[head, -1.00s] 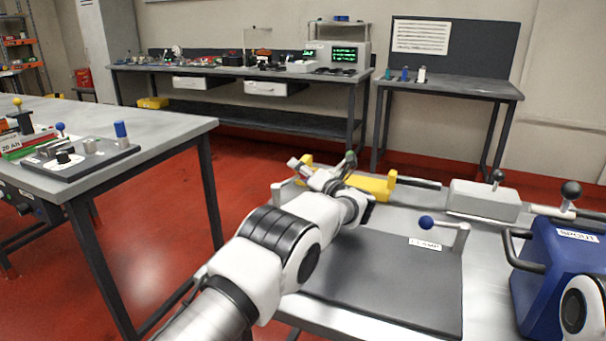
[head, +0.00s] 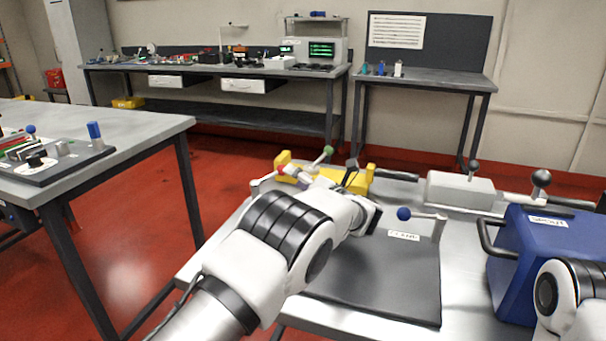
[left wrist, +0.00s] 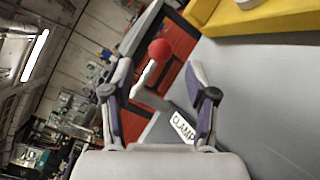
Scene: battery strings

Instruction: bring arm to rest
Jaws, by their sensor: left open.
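My left arm comes in from the lower left of the head view, over the front work table (head: 345,315). Its wrist hides much of the hand, close to a yellow block (head: 357,181) at the table's far edge. In the left wrist view my left gripper (left wrist: 160,64) has its two purple-grey fingers spread, with nothing held. A red ball knob (left wrist: 159,48) on a pale lever shows beyond the fingers, apart from them.
A dark mat (head: 385,275) lies on the front table, with a blue-ball lever (head: 404,214) behind. A blue box (head: 545,240) and a grey block (head: 460,189) stand to the right. Another table (head: 130,128) is at the left, with red floor between.

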